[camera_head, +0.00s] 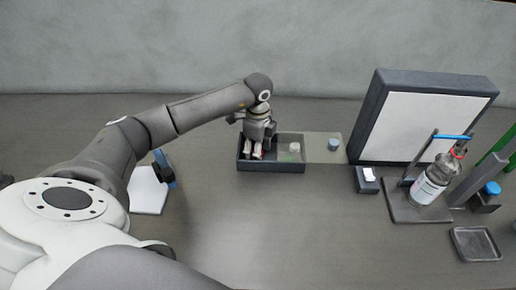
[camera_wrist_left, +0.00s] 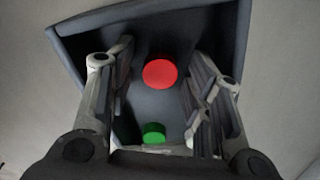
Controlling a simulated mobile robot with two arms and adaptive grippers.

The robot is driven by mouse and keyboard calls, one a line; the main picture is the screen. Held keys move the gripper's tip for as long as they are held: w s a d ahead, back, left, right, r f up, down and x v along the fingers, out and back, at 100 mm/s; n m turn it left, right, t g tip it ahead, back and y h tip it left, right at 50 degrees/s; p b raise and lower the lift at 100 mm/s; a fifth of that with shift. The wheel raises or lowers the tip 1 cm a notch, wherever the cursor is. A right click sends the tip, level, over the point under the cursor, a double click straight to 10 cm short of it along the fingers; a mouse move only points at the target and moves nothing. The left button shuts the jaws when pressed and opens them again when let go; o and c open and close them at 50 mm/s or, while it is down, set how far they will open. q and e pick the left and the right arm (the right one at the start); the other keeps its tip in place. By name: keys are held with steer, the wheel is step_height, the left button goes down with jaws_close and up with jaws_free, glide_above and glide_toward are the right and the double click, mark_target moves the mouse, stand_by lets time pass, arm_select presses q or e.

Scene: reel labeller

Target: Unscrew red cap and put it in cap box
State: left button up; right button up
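My left gripper (camera_head: 253,152) reaches down into the left part of a dark open box (camera_head: 270,168). In the left wrist view the fingers (camera_wrist_left: 160,58) are spread. The round red cap (camera_wrist_left: 160,73) shows between them, inside the box (camera_wrist_left: 215,20), with visible gaps to both fingers. A green cap (camera_wrist_left: 153,133) lies in the box nearer the wrist. In the head view the red cap is hidden by the gripper. A clear bottle (camera_head: 430,183) with a white label leans on a stand at right, with a red ring at its neck. My right gripper is not seen.
A large framed white board (camera_head: 413,120) stands behind the bottle stand (camera_head: 408,214). A small dark tray (camera_head: 475,244) lies at far right. The table centre front is clear.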

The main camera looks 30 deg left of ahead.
arm_select(q)
steer(key=shift+r, duration=0.1)
steer(key=shift+r, duration=0.25)
step_height(320, 180, up, 12)
steer(key=b, duration=0.2)
steer(key=shift+f, duration=0.15)
steer(key=shift+s, duration=0.1)
